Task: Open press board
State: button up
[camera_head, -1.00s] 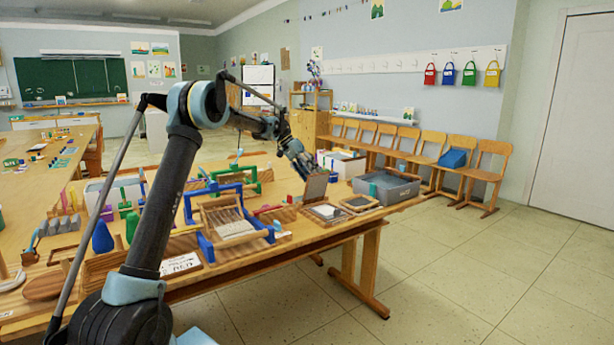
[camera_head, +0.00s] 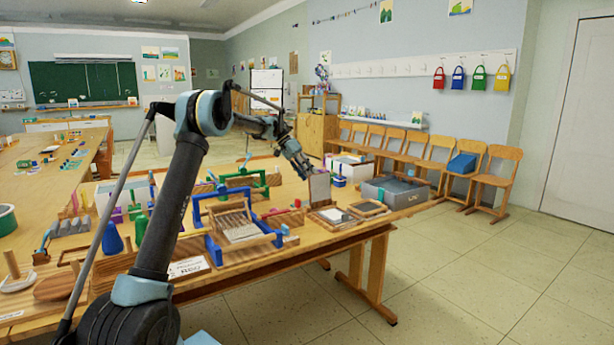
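The press board stands at the right part of the wooden table. Its lid (camera_head: 320,187) is raised and stands nearly upright above its base (camera_head: 329,216), which has a pale sheet or pad (camera_head: 333,213) on it. My gripper (camera_head: 307,173) is just left of the lid's upper edge, pointing down and right. I cannot tell whether it touches the lid, and its fingers are too small and dark to tell open from shut.
A small framed board (camera_head: 369,208) lies right of the press base, with a grey box (camera_head: 396,192) behind it. A blue-framed wooden loom (camera_head: 240,230) stands to the left. The table (camera_head: 345,236) is crowded; several chairs line the wall. The floor (camera_head: 480,270) at right is clear.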

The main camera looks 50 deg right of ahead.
jog(key=w+r, duration=0.3)
jog(key=w, duration=1)
jog(key=shift+a+r, duration=0.35)
dwell(0.9)
dwell(0.5)
jog(key=v, duration=0.7)
jog(key=shift+w+r, duration=0.15)
jog(key=shift+w, duration=0.05)
jog(key=shift+s+a, duration=0.1)
dwell(0.4)
